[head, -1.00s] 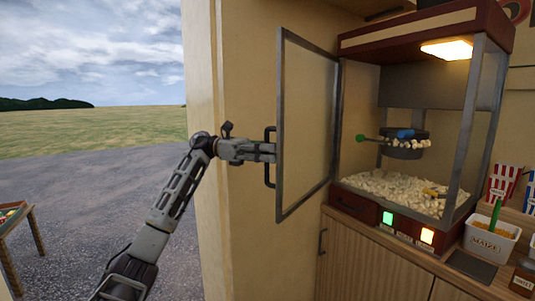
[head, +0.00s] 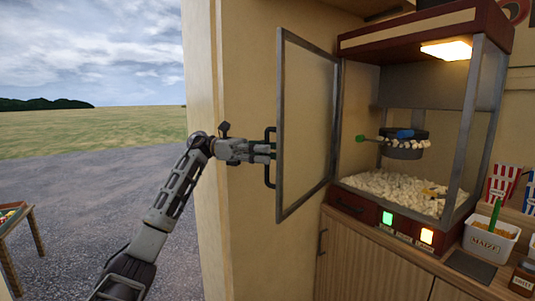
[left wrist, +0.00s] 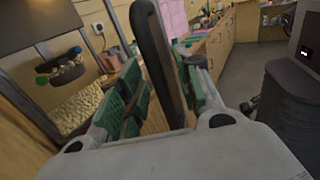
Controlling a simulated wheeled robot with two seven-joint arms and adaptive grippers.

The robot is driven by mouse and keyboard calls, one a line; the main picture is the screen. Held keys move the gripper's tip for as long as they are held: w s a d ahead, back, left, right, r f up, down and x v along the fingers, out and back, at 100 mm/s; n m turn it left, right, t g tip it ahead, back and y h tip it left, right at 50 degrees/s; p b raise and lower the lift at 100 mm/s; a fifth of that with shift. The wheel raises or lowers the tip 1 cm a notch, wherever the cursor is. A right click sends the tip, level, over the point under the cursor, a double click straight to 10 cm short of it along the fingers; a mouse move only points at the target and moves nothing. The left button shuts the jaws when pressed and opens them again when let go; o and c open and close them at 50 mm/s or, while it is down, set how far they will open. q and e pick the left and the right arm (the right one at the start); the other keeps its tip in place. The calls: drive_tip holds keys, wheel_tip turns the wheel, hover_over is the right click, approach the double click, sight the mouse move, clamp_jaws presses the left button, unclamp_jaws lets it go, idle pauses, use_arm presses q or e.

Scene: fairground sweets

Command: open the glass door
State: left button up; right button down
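The glass door (head: 306,125) of the popcorn machine (head: 425,120) is swung wide open to the left, a clear pane in a grey metal frame. Its black handle (head: 268,178) is on the door's outer side, near the free edge. My left gripper (head: 267,152) is at the handle, its fingers parted. In the left wrist view the handle bar (left wrist: 157,60) stands between the green-padded fingers of my left gripper (left wrist: 163,90), with a gap on the left side. My right gripper is not in view.
Popcorn (head: 395,190) lies inside the machine below a kettle (head: 405,148). The machine stands on a wooden cabinet (head: 360,255). A maize tub (head: 490,238) and striped boxes (head: 503,183) are to the right. A pale wall (head: 235,90) is behind the door.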

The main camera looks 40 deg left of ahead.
use_arm(q)
drive_tip(key=v, duration=1.1)
drive_tip(key=shift+f, duration=0.1)
idle(0.5)
